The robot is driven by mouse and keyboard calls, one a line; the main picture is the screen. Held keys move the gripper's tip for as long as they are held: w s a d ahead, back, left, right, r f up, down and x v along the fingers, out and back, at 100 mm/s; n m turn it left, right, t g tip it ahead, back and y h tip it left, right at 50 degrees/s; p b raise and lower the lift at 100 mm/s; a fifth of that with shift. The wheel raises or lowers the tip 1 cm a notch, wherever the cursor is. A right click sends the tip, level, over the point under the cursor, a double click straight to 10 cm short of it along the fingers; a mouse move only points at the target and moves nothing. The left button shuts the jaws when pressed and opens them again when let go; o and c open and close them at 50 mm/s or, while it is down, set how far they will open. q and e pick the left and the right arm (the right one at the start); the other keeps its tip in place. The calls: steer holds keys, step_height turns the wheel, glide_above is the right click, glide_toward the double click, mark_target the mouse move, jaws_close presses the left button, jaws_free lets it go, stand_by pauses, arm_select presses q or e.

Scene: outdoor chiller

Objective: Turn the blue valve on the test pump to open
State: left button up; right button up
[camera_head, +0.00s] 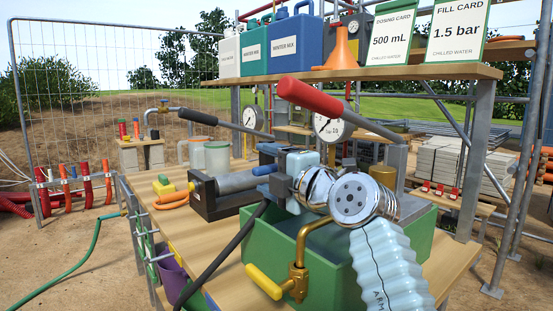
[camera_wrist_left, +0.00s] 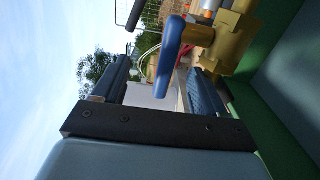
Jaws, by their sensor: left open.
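The test pump has a green tank (camera_head: 262,240), a red-gripped lever (camera_head: 310,97) and a round gauge (camera_head: 331,129). My left gripper (camera_head: 270,177) is over the tank, partly hidden by my own wrist. In the left wrist view, the blue valve handle (camera_wrist_left: 168,55) hangs from a brass fitting (camera_wrist_left: 235,38). It lies across the opening between the dark blue fingers of my left gripper (camera_wrist_left: 160,80). The fingers are apart; I cannot tell whether either touches the handle. In the head view the valve is mostly hidden behind the gripper. My right gripper is not in view.
A brass pipe with a yellow handle (camera_head: 264,283) stands at the tank's near side. A second pump (camera_head: 225,190) with a black-gripped lever is to the left on the wooden bench (camera_head: 180,225). A shelf (camera_head: 370,74) with jugs, a funnel and cards runs above.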

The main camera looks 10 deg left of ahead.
arm_select(q)
steer(key=shift+f, duration=0.15)
steer(key=shift+s+d+f+b, duration=0.1)
steer(key=shift+s+d+b, duration=0.15)
steer(key=shift+d+b, duration=0.1)
steer(key=b+v, duration=0.2)
steer(key=v, duration=0.4)
